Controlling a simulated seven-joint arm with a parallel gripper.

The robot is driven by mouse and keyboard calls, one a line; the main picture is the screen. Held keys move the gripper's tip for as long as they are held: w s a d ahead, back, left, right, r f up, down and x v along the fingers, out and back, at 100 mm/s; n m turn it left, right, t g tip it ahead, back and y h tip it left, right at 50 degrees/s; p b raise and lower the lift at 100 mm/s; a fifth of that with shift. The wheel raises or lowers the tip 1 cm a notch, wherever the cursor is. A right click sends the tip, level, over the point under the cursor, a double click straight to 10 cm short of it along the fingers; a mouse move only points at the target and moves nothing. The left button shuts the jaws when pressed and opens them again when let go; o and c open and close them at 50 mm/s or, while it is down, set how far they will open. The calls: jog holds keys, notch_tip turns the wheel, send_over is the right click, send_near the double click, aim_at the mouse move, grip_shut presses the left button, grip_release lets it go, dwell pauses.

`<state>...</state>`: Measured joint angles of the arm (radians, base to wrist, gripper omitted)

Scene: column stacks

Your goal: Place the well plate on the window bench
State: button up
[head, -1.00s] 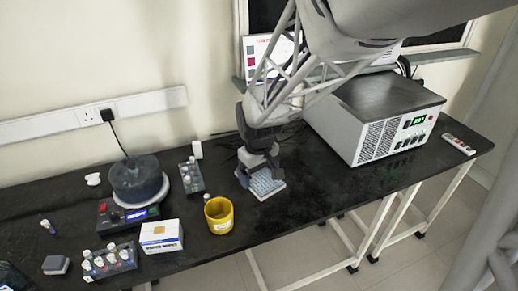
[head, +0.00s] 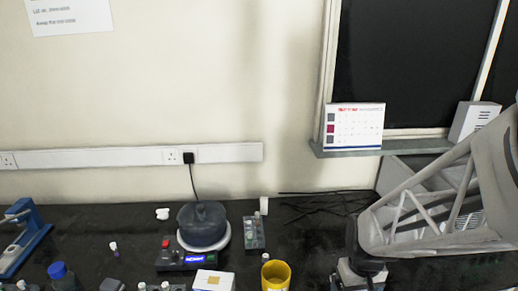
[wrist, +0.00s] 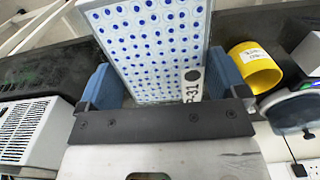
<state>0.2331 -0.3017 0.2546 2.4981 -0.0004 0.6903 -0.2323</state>
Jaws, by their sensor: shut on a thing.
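The well plate (wrist: 150,45) is white with rows of blue wells and a label at one corner. In the wrist view it sits between the two blue fingers of my gripper (wrist: 163,80), which is shut on it. In the head view only the upper part of my gripper (head: 358,276) shows at the bottom edge; its fingertips and the plate are out of frame. The black bench (head: 310,230) runs along the wall and below the window (head: 420,65). I cannot tell whether the plate touches the bench.
A yellow cup (head: 276,276) stands left of my gripper. Further left are a dark round pot (head: 202,225) on a hotplate, a vial rack (head: 253,233) and a white box (head: 213,281). A calendar (head: 354,126) stands on the window sill. A large instrument (wrist: 30,130) shows in the wrist view.

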notch_tip(320, 180, down, 8)
dwell(0.5)
jog(key=shift+w+f, duration=0.1)
jog(key=shift+w, duration=0.05)
dwell(0.3)
jog(key=w+d, duration=0.1)
jog(key=w, duration=0.4)
jog(key=w+d+f, duration=0.1)
jog(key=w, duration=0.4)
jog(key=w+d, duration=0.1)
jog(key=w, duration=0.4)
jog(key=shift+w+d+f, duration=0.2)
jog(key=shift+d+f, duration=0.05)
jog(key=shift+f, duration=0.1)
jog(key=shift+f, duration=1.65)
jog(key=shift+f, duration=0.1)
jog(key=o, duration=0.6)
jog(key=shift+o, duration=0.2)
